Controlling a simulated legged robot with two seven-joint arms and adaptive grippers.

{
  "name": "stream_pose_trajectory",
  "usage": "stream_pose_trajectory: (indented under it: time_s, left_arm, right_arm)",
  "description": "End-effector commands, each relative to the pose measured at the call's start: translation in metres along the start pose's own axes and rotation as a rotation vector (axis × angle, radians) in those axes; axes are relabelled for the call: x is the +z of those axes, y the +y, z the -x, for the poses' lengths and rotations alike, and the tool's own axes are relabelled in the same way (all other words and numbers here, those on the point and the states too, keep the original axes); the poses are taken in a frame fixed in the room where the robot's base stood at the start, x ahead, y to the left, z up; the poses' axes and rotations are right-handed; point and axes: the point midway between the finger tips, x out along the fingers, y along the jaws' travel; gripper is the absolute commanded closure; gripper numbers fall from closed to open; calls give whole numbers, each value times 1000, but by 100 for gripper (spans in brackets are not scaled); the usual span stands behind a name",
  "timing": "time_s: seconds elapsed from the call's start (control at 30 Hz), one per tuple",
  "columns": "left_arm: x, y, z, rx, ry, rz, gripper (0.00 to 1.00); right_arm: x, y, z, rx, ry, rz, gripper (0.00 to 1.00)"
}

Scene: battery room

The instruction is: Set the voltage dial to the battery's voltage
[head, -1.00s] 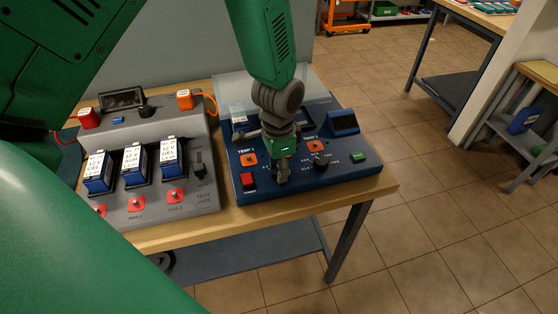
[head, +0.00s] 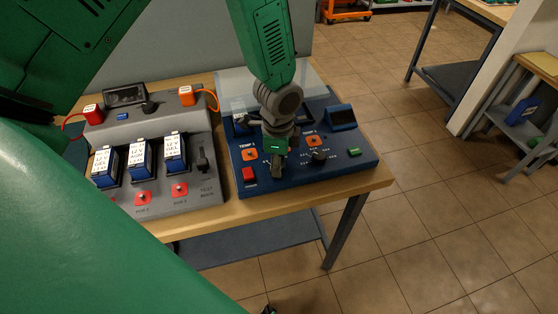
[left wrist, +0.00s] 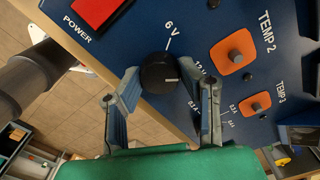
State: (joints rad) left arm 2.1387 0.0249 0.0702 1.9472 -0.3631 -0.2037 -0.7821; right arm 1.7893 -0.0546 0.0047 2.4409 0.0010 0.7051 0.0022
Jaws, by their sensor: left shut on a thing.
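The black voltage dial (left wrist: 160,73) sits on the blue charger panel, between the two fingers of my left gripper (left wrist: 164,92) in the left wrist view. The fingers are shut on it. Its white pointer line points right, toward the partly covered 12 V mark (left wrist: 201,69) and away from the 6 V mark (left wrist: 170,36). In the head view my left gripper (head: 277,170) reaches down onto the blue charger (head: 330,174) and hides the dial. A blue battery (head: 241,121) shows partly behind my arm under the clear lid; its label is unreadable.
A second black dial (head: 319,156), a red power switch (head: 249,174), a green button (head: 353,152) and orange sockets (head: 250,154) are close by on the charger. A grey test bench (head: 190,194) with three blue batteries stands to the left. The table's front edge is close.

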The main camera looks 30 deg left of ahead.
Motion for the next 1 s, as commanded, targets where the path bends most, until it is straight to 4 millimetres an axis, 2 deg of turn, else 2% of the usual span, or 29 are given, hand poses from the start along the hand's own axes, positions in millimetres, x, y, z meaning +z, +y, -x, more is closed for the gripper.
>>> stream_pose_trajectory:
  time_s: [0.33,0.37,0.4,0.43,0.77,0.87,1.0]
  left_arm:
    - [0,-1,0,-2,0,-6,97]
    - [0,-1,0,-2,0,-6,64]
    - [0,-1,0,-2,0,-6,50]
    - [0,-1,0,-2,0,-5,48]
    - [0,0,2,-2,0,-3,48]
    - [0,-1,11,-3,1,-3,48]
    - [0,-2,37,-5,2,-3,48]
  right_arm:
    - [0,0,0,0,0,0,100]
    - [0,0,0,0,0,0,100]
    - [0,0,0,0,0,0,100]
    - [0,0,0,0,0,0,100]
    - [2,0,1,0,2,0,100]
    - [3,0,1,0,2,0,100]
    - [3,0,1,0,3,0,100]
